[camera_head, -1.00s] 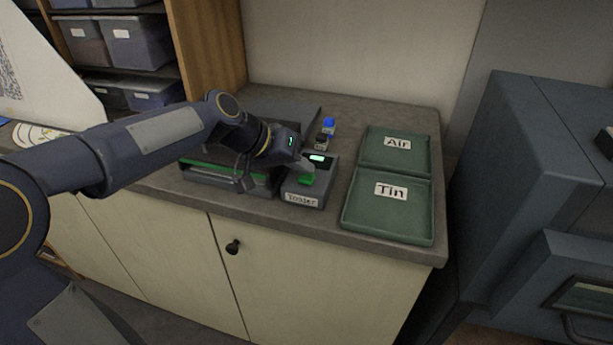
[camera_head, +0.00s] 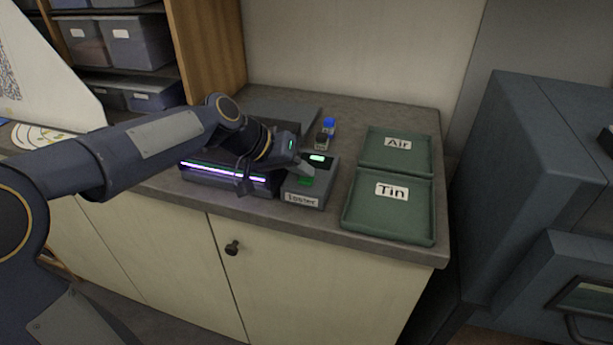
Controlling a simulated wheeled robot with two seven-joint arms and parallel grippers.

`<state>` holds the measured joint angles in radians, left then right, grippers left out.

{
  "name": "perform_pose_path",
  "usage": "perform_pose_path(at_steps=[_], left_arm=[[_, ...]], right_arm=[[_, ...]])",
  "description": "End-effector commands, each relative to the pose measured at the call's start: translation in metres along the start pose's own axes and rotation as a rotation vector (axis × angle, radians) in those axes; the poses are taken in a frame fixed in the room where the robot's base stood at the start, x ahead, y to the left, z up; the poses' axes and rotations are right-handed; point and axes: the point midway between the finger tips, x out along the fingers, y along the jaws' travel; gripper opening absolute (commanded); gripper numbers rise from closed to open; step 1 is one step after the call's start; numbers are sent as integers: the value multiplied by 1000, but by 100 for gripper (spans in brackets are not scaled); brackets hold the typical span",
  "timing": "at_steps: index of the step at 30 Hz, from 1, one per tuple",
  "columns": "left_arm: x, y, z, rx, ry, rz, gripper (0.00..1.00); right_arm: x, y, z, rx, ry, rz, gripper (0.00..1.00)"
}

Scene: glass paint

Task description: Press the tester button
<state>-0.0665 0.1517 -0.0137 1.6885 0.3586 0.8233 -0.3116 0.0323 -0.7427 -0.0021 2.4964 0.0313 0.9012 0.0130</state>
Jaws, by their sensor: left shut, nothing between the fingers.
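The tester (camera_head: 304,197) is a grey box with a "Tester" label on its front and a lit green display (camera_head: 317,158) on top. My right gripper is out of view.
Green trays labelled "Air" (camera_head: 427,153) and "Tin" (camera_head: 387,232) lie right of the tester. A small blue-topped item (camera_head: 329,125) and a dark one stand behind it. A blue-grey cabinet (camera_head: 500,150) stands at the right.

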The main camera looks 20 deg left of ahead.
Motion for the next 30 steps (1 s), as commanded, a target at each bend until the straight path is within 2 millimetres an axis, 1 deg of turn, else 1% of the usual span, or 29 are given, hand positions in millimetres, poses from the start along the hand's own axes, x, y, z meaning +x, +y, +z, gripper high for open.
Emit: perform_pose_path(at_steps=[10, 21, 30], left_arm=[[0, 0, 0, 0, -2, 0, 0], [-13, 9, -9, 0, -1, 0, 0], [-13, 9, -9, 0, -1, 0, 0]], right_arm=[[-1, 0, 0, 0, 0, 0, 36], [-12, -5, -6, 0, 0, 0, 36], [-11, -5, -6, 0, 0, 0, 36]])
